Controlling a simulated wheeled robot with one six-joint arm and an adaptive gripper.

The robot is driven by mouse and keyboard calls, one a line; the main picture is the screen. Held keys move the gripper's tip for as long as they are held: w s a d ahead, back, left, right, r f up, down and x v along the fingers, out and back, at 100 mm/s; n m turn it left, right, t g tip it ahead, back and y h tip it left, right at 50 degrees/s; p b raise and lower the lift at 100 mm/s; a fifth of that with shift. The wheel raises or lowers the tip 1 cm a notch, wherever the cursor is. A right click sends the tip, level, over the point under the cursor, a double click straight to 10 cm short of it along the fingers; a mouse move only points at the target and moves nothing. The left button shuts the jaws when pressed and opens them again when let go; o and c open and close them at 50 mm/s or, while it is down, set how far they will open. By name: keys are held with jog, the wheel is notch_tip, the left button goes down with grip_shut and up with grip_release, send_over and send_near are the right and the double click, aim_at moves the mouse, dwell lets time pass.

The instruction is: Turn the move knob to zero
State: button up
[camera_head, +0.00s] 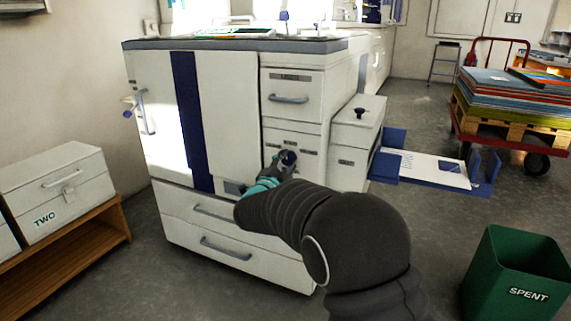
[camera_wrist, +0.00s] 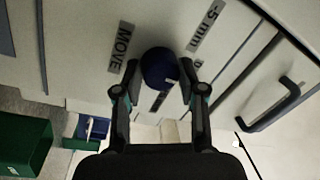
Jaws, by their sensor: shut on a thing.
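The move knob (camera_wrist: 160,68) is a round dark blue knob on the white front panel of the machine. In the head view my gripper (camera_head: 277,167) is at the machine's front, and the knob (camera_head: 288,158) shows just past the fingers. The knob's pointer and the lower labels are partly hidden, so its setting cannot be read.
Drawers with grey handles (camera_head: 226,249) lie below the panel, and another handle (camera_head: 289,99) is above it. A green bin marked SPENT (camera_head: 519,283) stands at the right. A loaded red cart (camera_head: 520,140) is behind. White box TWO (camera_head: 55,188) sits on a shelf at left.

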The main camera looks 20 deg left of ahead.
jog(key=o, duration=1.2)
jog(key=shift+d, duration=0.1)
jog(key=shift+c, duration=0.2)
jog(key=shift+s, duration=0.1)
jog(key=s+f, duration=0.1)
jog(key=s, duration=1)
jog(key=shift+s+f, duration=0.2)
jog(key=shift+s, duration=0.15)
jog(key=shift+a, duration=0.25)
